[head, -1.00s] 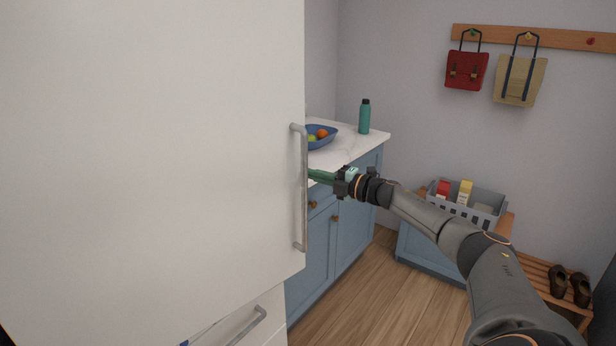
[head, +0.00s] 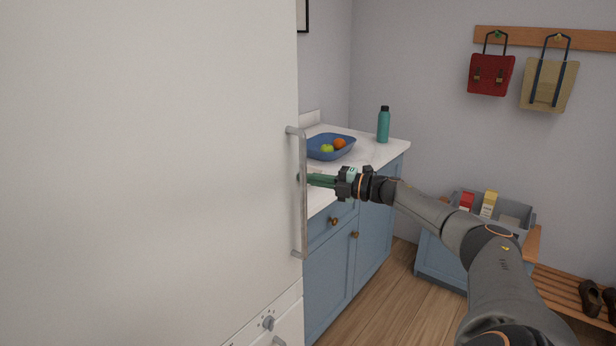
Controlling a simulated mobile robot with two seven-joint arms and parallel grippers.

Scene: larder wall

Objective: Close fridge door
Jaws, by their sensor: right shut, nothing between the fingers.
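The fridge door (head: 150,150) is a large white panel filling the left half of the head view. A vertical grey bar handle (head: 304,220) is fixed near its right edge. My right gripper (head: 308,180) comes in from the right with its green fingers shut and empty. Its fingertips are at the upper half of the handle, overlapping it in the picture; I cannot tell if they touch it. The fridge interior is not visible. My left gripper is not in view.
A blue cabinet (head: 345,255) with a white counter stands behind the gripper. On it are a blue fruit bowl (head: 318,153) and a teal bottle (head: 384,126). A white panel with a knob (head: 268,323) shows below the door. A grey crate (head: 523,215) stands right; wooden floor between is clear.

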